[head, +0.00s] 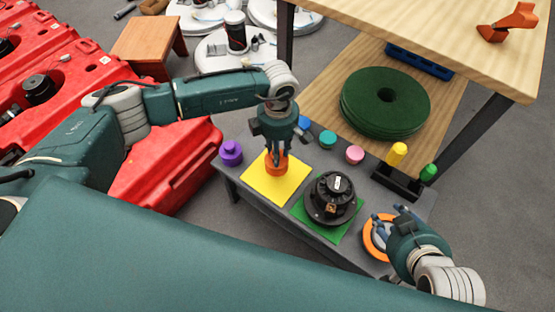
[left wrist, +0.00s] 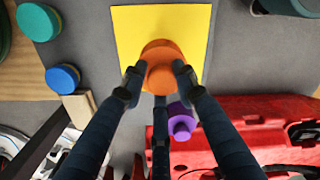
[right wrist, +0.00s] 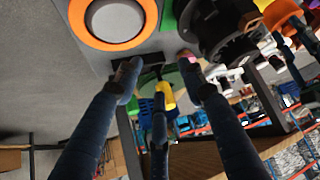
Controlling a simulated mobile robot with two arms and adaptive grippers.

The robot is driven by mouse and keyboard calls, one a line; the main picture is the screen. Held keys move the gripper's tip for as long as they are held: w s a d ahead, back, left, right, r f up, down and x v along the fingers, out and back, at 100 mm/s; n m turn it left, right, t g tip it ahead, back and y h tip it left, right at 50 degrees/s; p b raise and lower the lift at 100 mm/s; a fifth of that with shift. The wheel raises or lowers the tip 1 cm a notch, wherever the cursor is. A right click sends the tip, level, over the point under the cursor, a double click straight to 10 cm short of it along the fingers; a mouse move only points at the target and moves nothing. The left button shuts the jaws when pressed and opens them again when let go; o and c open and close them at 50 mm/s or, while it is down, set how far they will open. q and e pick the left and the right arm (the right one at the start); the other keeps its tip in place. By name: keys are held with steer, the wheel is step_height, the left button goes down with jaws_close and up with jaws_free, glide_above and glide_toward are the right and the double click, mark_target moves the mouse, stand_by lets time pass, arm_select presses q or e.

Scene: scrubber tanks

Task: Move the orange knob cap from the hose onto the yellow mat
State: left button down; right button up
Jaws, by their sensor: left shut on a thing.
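The orange knob cap (head: 277,167) is in my left gripper (head: 270,153), whose fingers are shut on its sides. The cap is over the yellow mat (head: 268,188), near the mat's far edge in the head view. I cannot tell whether it touches the mat. The left wrist view shows the cap (left wrist: 162,60) between the fingertips (left wrist: 158,82), with the mat (left wrist: 130,25) behind it. My right gripper (head: 392,222) is open and empty beside an orange ring (head: 370,250) around a grey disc. I cannot tell which thing is the hose.
On the grey table stand a purple knob (head: 231,153), a black round device (head: 332,198) on a green mat, blue (head: 304,123), teal (head: 327,139) and pink (head: 354,154) caps, and yellow (head: 397,153) and green (head: 428,172) pieces. A wooden workbench (head: 440,30) stands behind.

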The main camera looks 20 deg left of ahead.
arm_select(q)
step_height(320, 180, down, 4)
steer(key=shift+b, duration=0.45)
steer(key=c, duration=1.3)
jaws_free()
arm_select(e)
steer(key=w+a+r+t, duration=0.1)
steer(key=w+r+t, duration=0.1)
steer(key=w+r, duration=0.1)
steer(key=shift+w+a+r+t+y, duration=0.3)
steer(key=shift+w+r+y, duration=0.1)
steer(key=shift+w, duration=0.35)
arm_select(q)
steer(key=shift+r, duration=0.1)
